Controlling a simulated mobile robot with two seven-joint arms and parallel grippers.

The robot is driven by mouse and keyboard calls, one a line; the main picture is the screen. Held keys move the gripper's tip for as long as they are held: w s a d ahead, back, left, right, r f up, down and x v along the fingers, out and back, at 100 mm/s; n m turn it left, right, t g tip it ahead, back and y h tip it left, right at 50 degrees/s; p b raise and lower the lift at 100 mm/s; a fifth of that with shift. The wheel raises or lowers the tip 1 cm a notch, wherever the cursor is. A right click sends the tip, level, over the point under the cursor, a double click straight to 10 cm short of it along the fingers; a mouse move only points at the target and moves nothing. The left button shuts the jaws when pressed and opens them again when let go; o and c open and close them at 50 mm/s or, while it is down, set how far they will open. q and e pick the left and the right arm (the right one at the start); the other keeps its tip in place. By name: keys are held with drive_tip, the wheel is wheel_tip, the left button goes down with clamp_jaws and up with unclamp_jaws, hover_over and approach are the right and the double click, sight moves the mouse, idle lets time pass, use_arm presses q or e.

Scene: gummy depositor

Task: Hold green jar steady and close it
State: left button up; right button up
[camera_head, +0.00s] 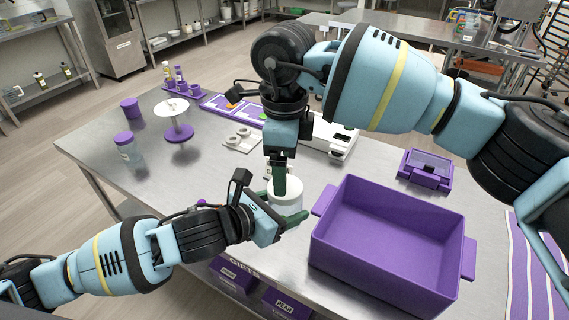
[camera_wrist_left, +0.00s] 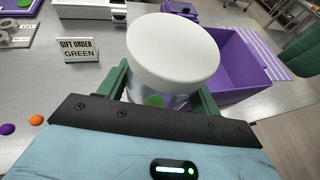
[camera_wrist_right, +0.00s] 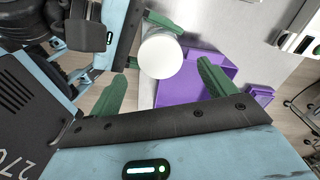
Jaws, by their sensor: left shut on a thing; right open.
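The jar (camera_head: 287,199) stands near the front edge of the table with a white lid on top; a green mark shows on its side in the left wrist view (camera_wrist_left: 153,101). The white lid (camera_wrist_left: 172,47) covers the top there. My left gripper (camera_head: 281,215) is shut on the jar's body from the left, with a green finger on each side. My right gripper (camera_head: 279,178) points down from above the jar. In the right wrist view its green fingers (camera_wrist_right: 160,88) are spread wide, with the white lid (camera_wrist_right: 161,56) between and beyond them. Whether the lid is fully seated is not clear.
A large purple bin (camera_head: 389,240) stands right beside the jar. A "GIFT ORDER GREEN" sign (camera_wrist_left: 79,49) stands behind the jar. A purple stand with a white disc (camera_head: 176,120) and a clear jar with purple lid (camera_head: 128,146) are at the left.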

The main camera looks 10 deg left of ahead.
sight(285, 205)
drive_tip(key=shift+c, duration=0.4)
drive_tip(key=n, duration=0.2)
drive_tip(key=r+n, duration=0.1)
drive_tip(key=n, duration=0.6)
drive_tip(key=shift+s+r, duration=0.1)
drive_tip(key=shift+r, duration=0.2)
drive_tip(key=n, duration=0.4)
drive_tip(key=shift+r+n, duration=0.4)
drive_tip(key=n, duration=0.4)
drive_tip(key=shift+r, duration=0.35)
drive_tip(key=shift+f, duration=4)
